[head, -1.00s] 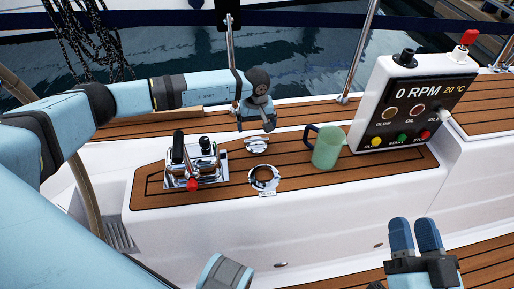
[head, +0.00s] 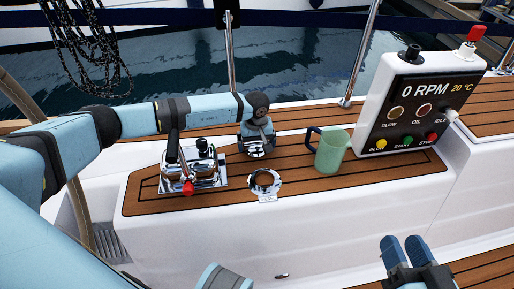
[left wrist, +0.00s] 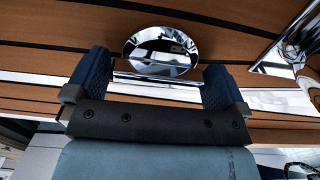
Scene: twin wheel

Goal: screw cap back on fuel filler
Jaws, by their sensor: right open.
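The chrome round cap (head: 256,153) lies on the teak strip behind the fuel filler. It shows as a shiny disc in the left wrist view (left wrist: 160,50). The fuel filler (head: 264,182) is a chrome ring around an opening, with a small label in front, uncovered. My left gripper (head: 258,143) is over the cap; in the left wrist view its blue fingers (left wrist: 156,75) stand apart on either side of the cap, with small gaps visible. The gripper hides part of the cap in the head view. My right gripper (head: 406,248) is open and empty at the lower right.
A chrome throttle unit (head: 193,176) with a red knob stands left of the filler. A green mug (head: 332,150) stands to the right, near the white engine panel (head: 385,85) reading 0 RPM. A metal rail post (head: 356,60) rises behind.

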